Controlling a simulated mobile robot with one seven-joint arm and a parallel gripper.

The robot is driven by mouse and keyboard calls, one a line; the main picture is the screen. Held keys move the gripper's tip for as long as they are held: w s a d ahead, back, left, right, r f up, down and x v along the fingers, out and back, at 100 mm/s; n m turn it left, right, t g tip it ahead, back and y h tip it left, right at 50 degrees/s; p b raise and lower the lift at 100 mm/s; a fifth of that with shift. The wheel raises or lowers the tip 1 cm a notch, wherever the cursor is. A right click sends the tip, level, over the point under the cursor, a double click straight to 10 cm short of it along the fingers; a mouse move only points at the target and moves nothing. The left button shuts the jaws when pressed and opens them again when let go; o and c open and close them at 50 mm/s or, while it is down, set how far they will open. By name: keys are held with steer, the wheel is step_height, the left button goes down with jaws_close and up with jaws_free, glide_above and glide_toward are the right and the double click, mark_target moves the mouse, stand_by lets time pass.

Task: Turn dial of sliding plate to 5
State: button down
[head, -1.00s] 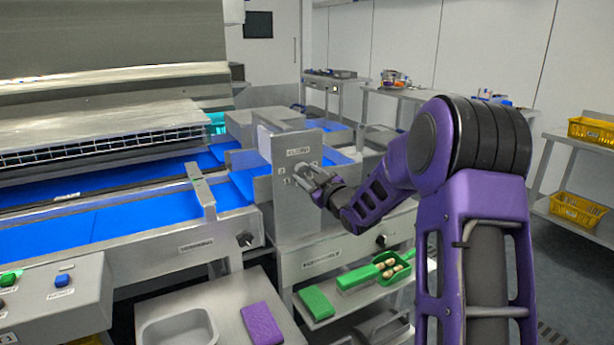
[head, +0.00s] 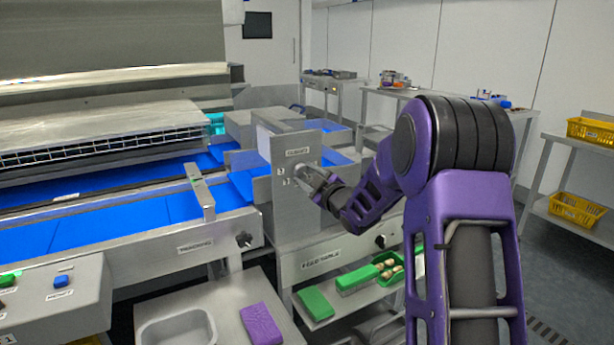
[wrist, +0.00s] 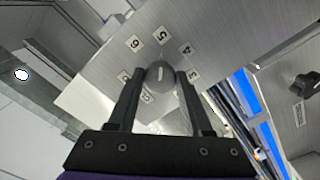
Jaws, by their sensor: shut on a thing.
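A grey round dial (wrist: 160,77) sits on the upright metal panel of the sliding plate (head: 297,210). A pale mark on the dial runs nearly up and down in the wrist view, roughly in line with the 5. My gripper (wrist: 160,84) is shut on the dial, one finger on each side.
A blue conveyor (head: 130,220) runs to the left of the panel. A second knob (head: 380,241) is on the front below it. Open floor is at the right.

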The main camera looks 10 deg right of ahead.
steer(key=shift+c, duration=1.6)
jaws_free()
steer(key=v, duration=1.7)
steer(key=shift+s, duration=0.2)
steer(key=shift+r, duration=0.1)
